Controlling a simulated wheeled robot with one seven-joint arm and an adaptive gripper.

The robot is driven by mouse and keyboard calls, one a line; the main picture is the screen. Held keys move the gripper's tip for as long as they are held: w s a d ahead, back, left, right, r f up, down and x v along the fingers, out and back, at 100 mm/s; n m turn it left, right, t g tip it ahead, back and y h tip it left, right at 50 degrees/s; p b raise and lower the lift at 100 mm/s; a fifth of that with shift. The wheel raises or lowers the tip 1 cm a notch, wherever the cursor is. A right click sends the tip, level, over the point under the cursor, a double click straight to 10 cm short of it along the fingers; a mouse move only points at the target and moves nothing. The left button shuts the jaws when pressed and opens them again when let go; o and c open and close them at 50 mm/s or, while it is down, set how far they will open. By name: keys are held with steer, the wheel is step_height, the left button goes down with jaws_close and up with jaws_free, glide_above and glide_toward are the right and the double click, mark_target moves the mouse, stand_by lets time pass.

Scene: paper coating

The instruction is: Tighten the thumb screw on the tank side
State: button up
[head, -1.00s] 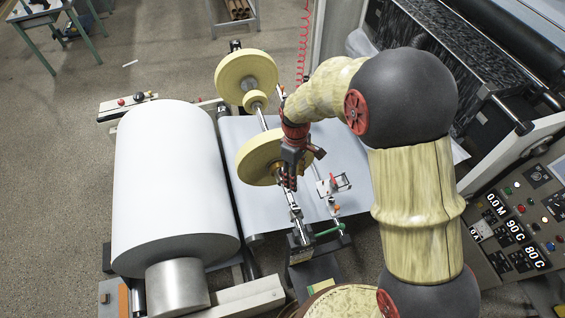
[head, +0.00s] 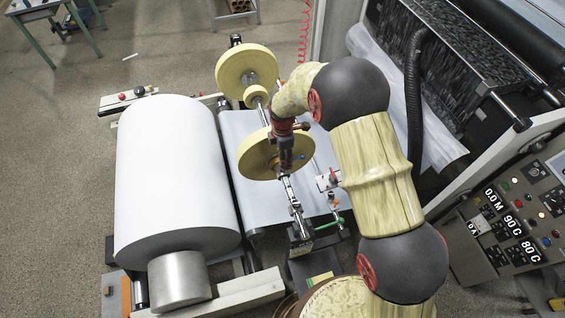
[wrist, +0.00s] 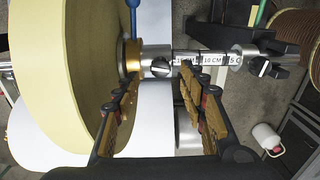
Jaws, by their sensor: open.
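A horizontal steel shaft (wrist: 215,59) with a printed centimetre scale crosses the upper wrist view. A brass collar (wrist: 129,58) sits against the cream disc (wrist: 62,70), and a slotted screw head (wrist: 160,68) shows on the steel collar beside it. A blue handle or screw (wrist: 133,6) stands up behind the brass collar. I cannot tell for certain which is the thumb screw. My gripper (wrist: 157,88) is open and empty, its fingertips just short of the slotted screw, one on each side in the picture. In the head view my gripper (head: 285,163) is over the near disc (head: 259,155).
A black clamp (wrist: 262,63) holds the shaft's right end. A large white paper roll (head: 172,180) lies left of the shaft in the head view. The control panel (head: 510,225) stands at the right.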

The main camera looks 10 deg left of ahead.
steer(key=shift+f, duration=1.9)
steer(key=shift+c, duration=0.2)
jaws_close()
